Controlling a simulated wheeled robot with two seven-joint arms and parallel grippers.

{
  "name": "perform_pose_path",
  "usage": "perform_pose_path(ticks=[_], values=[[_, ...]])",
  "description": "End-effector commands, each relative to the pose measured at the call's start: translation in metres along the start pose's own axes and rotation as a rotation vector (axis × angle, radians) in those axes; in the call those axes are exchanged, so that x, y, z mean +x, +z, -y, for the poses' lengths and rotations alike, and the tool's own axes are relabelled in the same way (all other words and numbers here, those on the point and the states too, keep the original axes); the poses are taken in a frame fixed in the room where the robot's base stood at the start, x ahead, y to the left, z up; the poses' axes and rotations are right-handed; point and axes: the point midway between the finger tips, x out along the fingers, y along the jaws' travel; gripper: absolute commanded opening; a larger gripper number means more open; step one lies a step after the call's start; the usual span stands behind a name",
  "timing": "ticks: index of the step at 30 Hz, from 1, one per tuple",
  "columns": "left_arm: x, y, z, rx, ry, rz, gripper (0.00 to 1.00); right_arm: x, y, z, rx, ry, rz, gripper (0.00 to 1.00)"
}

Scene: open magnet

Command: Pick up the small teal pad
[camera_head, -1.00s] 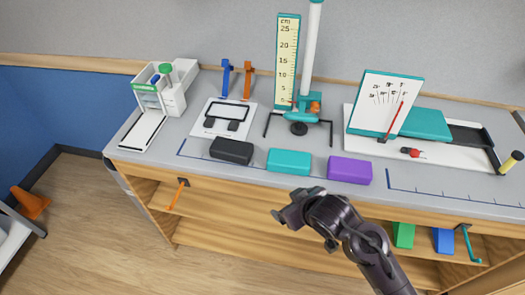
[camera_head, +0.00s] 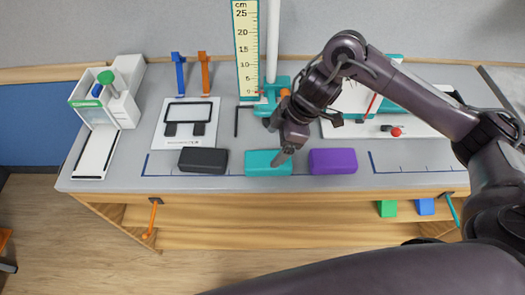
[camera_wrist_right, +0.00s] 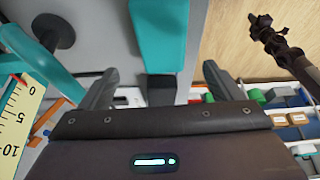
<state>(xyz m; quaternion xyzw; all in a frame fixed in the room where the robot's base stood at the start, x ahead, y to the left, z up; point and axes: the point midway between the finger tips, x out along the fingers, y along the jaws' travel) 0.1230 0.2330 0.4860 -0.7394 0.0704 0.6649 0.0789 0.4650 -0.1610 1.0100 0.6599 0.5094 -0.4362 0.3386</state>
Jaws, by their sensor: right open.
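The small teal pad (camera_head: 262,168) lies flat near the table's front edge, between a black pad (camera_head: 203,161) and a purple pad (camera_head: 333,161). My right gripper (camera_head: 284,154) is over its right part and hides some of it. In the right wrist view the teal pad (camera_wrist_right: 158,35) shows at the top centre, ahead of the open fingers (camera_wrist_right: 160,76). Nothing is seen held, and I cannot tell whether the fingertips touch the pad. What seems to be my left arm's end (camera_wrist_right: 262,28) shows at the upper right of that view, too small to read its jaws.
A stand with a teal base and a tall ruler (camera_head: 247,45) rises just behind the pad. A white board (camera_head: 190,120) lies behind the black pad. A white device (camera_head: 97,150) stands at the left. Table space left of the black pad is clear.

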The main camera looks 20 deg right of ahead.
Motion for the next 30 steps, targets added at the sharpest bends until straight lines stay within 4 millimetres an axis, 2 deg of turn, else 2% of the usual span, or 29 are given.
perform_pose_path(ticks=[10,19,27,28,30], values=[[0.004,0.024,-0.007,0.005,0.009,0.034,0.00,0.033,0.006,0.002,0.008,-0.011,0.008,0.85],[-0.005,0.014,-0.008,0.005,0.010,0.020,0.00,0.071,0.011,0.001,0.006,-0.007,0.008,0.85],[-0.005,0.007,-0.007,0.004,0.009,0.010,0.00,0.076,0.011,0.001,0.004,-0.005,0.009,0.85],[-0.005,0.007,-0.007,0.004,0.009,0.010,0.00,0.076,0.011,0.001,0.004,-0.005,0.009,0.84],[-0.005,0.007,-0.007,0.004,0.009,0.011,0.00,0.076,0.011,0.001,0.004,-0.005,0.009,0.75]])
